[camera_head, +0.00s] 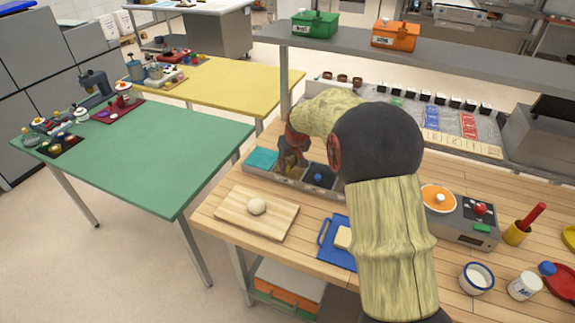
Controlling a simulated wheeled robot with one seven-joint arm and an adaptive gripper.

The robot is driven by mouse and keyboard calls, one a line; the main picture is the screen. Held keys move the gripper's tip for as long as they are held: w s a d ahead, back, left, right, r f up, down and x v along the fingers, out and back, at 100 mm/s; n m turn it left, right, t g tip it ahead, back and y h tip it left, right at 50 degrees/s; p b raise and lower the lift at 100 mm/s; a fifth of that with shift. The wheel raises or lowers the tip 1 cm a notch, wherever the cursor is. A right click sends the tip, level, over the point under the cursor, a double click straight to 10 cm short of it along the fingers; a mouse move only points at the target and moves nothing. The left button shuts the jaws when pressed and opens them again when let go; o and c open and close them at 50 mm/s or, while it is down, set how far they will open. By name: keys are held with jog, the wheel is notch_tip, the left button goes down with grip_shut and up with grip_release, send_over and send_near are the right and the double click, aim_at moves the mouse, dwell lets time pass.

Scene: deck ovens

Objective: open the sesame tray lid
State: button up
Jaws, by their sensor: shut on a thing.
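A long grey topping tray unit (282,182) stands along the wooden counter, in the middle of the head view. A teal section (261,159) is at its left end, and a dark section with a blue knob (318,178) is to the right. My gripper (292,163) reaches down between these two sections. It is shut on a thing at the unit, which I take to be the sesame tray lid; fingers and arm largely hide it. I cannot tell whether that lid is raised. My arm covers the unit's right end.
A cutting board (256,222) with a dough ball (257,206) and a blue board (333,252) lie in front. A shelf (430,57) overhangs the counter behind. A green table (150,158) is left.

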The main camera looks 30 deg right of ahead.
grip_shut()
jog(key=shift+r, duration=0.1)
dwell(0.4)
